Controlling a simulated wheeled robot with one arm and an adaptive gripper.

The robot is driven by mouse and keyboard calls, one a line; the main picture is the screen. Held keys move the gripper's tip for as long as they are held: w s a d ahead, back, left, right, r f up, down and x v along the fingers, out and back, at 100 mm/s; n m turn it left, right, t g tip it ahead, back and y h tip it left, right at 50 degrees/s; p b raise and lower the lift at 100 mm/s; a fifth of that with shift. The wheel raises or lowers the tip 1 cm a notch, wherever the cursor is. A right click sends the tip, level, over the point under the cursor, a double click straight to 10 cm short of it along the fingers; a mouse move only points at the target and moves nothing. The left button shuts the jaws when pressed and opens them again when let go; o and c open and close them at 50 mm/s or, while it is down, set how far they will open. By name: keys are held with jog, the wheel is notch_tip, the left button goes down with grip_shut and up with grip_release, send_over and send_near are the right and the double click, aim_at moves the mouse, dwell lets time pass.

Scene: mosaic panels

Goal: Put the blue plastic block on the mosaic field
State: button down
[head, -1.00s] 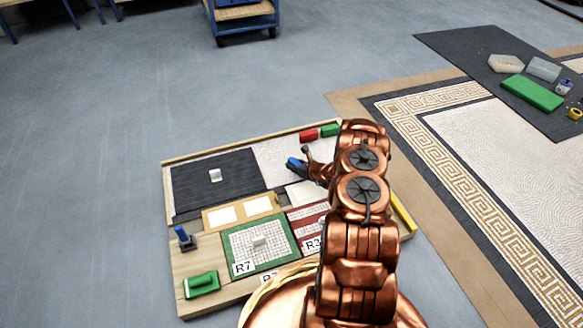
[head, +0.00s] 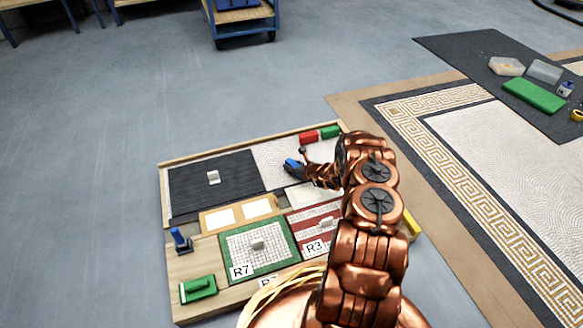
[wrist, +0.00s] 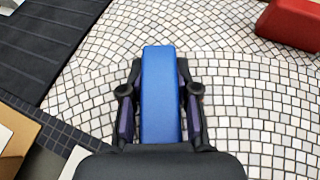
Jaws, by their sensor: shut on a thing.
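The blue plastic block (wrist: 161,95) is held between the fingers of my gripper (wrist: 160,100) in the wrist view, pointing away from the palm. In the head view the blue block (head: 292,164) shows as a small blue shape at the end of my arm, with my gripper (head: 299,167) around it. The white mosaic field (wrist: 235,115) lies below the block in the wrist view and also shows in the head view (head: 272,152). I cannot tell whether the block touches the field.
A red block (head: 308,137) and a green block (head: 329,132) lie at the field's far edge. A dark ribbed panel (head: 230,187) with a pale piece is to the left. Green-framed (head: 233,237) and red-framed mosaic panels are nearer. A blue-handled tool (head: 181,240) stands at the left edge.

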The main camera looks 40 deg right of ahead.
jog(key=shift+f, duration=0.15)
jog(key=c, duration=0.9)
grip_release()
jog(key=shift+o, duration=0.2)
